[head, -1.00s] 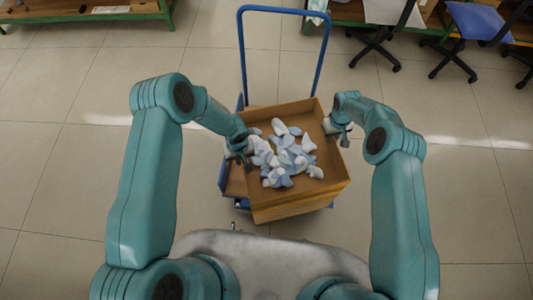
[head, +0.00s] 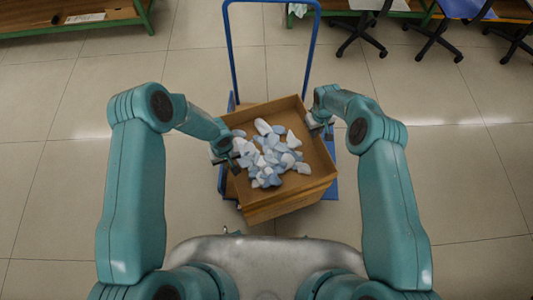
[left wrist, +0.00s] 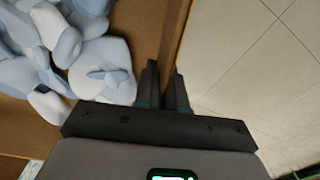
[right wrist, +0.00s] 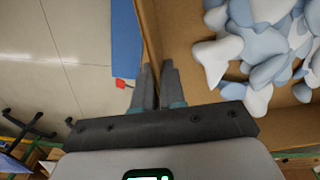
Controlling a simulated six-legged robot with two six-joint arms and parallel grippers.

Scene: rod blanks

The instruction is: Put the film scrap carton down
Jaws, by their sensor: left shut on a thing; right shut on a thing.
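The film scrap carton (head: 290,205) is an open brown box in the middle of the head view, turned at an angle. Pale blue and white film scraps (head: 268,160) lie inside. My left gripper (head: 227,161) is shut on its left wall; the left wrist view shows that wall (left wrist: 178,30) between the fingers (left wrist: 165,88). My right gripper (head: 326,130) is shut on the right wall, which the right wrist view shows (right wrist: 148,35) between the fingers (right wrist: 157,85). The carton is over a blue trolley (head: 331,188); whether its bottom touches anything is hidden.
The trolley's blue handle (head: 228,50) rises behind the carton. Something brown (head: 232,187) shows under the carton's left side. Green-framed benches (head: 75,22) and chairs (head: 365,30) stand at the back. The tiled floor (head: 480,190) on both sides is clear.

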